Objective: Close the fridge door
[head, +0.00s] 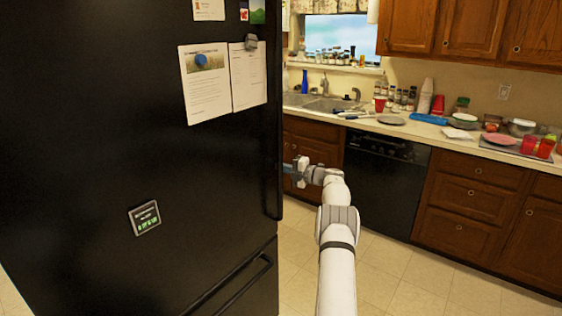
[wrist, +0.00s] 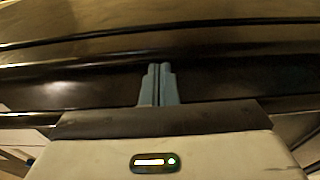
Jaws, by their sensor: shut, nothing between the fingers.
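The black fridge door (head: 100,110) fills the left of the head view, with papers and magnets on its front. From this angle I cannot tell how far the door stands from its frame. My gripper (head: 291,170) is at the door's right edge, about halfway up, partly hidden by the door's edge. In the wrist view its blue-grey fingers (wrist: 158,70) are together and empty, pointing at dark, glossy bars and panels. I cannot tell whether the fingertips touch them.
A lower black drawer with a bar handle (head: 235,287) is below the door. Behind my arm are a dishwasher (head: 385,185), wooden cabinets (head: 470,215) and a cluttered counter with a sink (head: 325,104). The tiled floor (head: 400,275) is clear.

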